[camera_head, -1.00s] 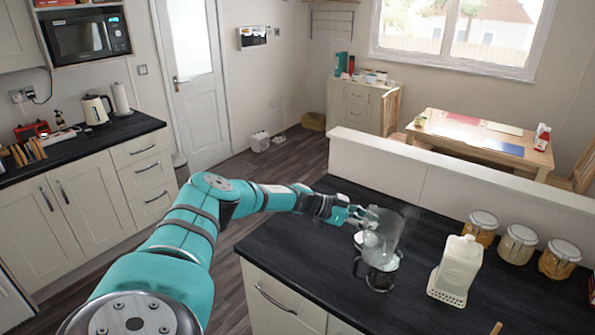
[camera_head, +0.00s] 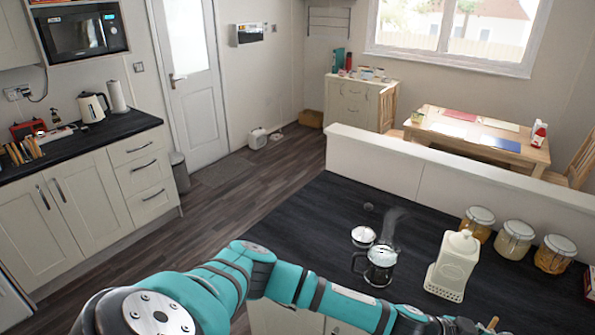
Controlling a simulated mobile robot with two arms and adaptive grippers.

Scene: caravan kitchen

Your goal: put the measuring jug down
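The measuring jug does not show in the current head view; it may be below the bottom edge of the picture. My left arm reaches across the front of the dark counter to the lower right. My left gripper (camera_head: 478,328) is at the bottom edge, mostly cut off, so its fingers and anything in them cannot be made out. My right gripper is not in view.
A dark-handled glass pot (camera_head: 381,268) stands on the counter (camera_head: 300,225), with a haze like steam above it. A small round white-topped item (camera_head: 363,236) is behind it. A cream container (camera_head: 456,262) and storage jars (camera_head: 515,240) stand right. The counter's left part is clear.

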